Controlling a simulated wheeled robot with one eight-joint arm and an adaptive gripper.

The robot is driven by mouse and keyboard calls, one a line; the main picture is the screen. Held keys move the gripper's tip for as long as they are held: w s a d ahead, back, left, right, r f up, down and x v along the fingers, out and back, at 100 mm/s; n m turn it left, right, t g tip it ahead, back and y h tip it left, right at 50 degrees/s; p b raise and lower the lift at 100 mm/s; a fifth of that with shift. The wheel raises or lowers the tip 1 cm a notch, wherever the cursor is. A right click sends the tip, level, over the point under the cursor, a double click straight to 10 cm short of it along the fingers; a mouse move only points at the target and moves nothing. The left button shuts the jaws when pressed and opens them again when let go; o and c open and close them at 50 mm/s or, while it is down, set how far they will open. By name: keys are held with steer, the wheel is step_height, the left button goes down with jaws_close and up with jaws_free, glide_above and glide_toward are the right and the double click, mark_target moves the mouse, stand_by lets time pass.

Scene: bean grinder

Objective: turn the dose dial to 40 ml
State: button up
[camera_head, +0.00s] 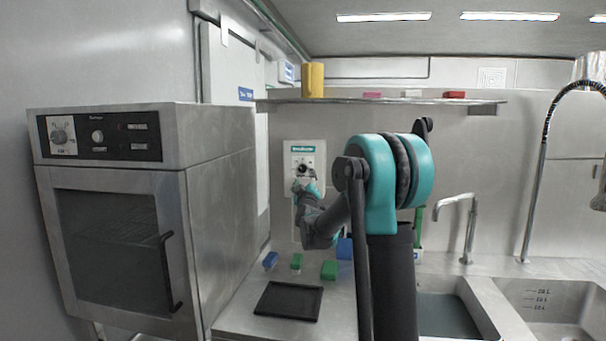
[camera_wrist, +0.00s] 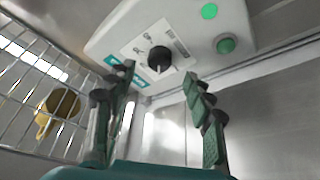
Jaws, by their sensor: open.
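The dose dial (camera_wrist: 160,59) is a round black knob on the white face of the grinder panel (camera_wrist: 110,35), in the upper middle of the wrist view. Markings stand around it, too small to read. My gripper (camera_wrist: 162,88) is open, its two dark fingers spread below and to either side of the dial, with nothing between them. In the head view the white panel (camera_head: 305,150) hangs on the back wall, and the dial (camera_head: 303,169) shows dark above my gripper (camera_head: 303,184). Whether the fingers touch the panel is unclear.
A wire shelf (camera_wrist: 40,85) carries a yellow mug (camera_wrist: 58,110). In the head view an oven (camera_head: 120,215) stands left, a black tray (camera_head: 289,300) lies on the counter, and a sink tap (camera_head: 468,225) is right.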

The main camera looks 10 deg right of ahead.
mark_target(303, 170)
steer(key=shift+x, duration=2.55)
steer(key=shift+c, duration=0.5)
steer(key=c, duration=1.1)
steer(key=shift+o, duration=0.2)
